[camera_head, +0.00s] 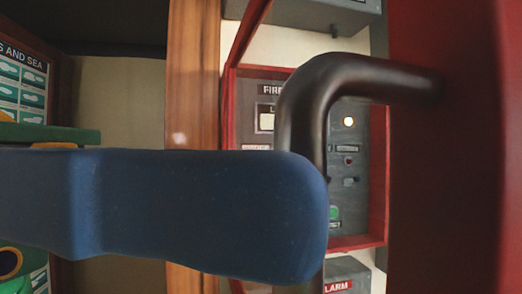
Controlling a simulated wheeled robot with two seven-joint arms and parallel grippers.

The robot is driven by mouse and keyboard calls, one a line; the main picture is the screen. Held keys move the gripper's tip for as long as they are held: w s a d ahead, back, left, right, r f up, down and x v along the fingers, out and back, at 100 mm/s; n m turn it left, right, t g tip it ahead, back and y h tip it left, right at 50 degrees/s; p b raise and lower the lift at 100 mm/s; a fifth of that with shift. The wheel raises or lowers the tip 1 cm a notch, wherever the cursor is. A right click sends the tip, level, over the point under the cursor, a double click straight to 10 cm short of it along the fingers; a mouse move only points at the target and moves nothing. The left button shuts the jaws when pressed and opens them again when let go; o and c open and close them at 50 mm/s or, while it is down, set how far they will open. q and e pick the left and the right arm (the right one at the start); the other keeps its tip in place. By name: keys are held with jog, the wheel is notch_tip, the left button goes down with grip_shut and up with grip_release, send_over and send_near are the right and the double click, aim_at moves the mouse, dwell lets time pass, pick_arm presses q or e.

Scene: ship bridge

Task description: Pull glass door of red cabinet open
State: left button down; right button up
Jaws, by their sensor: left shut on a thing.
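A dark, bent bar handle (308,95) stands close to me in the head view. Its upper end joins a tall red surface (455,190) at the right, which looks like part of the red cabinet door. My left gripper (305,215) comes in from the left, and its blue finger covers the handle's lower middle. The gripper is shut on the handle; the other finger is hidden. I see no clear glass pane and cannot tell how far the door stands open. My right gripper is not in view.
Behind the handle is a red-framed grey alarm panel (349,190) with lights and labels. A brown wooden post (192,90) stands left of it. A sign board (25,80) is at the far left, near my green and blue arm parts. A grey box (300,14) is above.

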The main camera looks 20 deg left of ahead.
pick_arm(q)
jog(key=shift+s+a+m+g, duration=0.4)
jog(key=shift+a+g, duration=0.1)
jog(key=shift+a, duration=0.3)
jog(key=shift+s+a+m+g, duration=0.35)
jog(key=shift+a+g, duration=0.15)
jog(key=shift+a, duration=0.25)
jog(key=c, duration=0.9)
grip_release()
jog(key=shift+d, duration=0.15)
jog(key=a, duration=0.7)
jog(key=shift+w+a, duration=0.1)
jog(key=shift+a, duration=0.05)
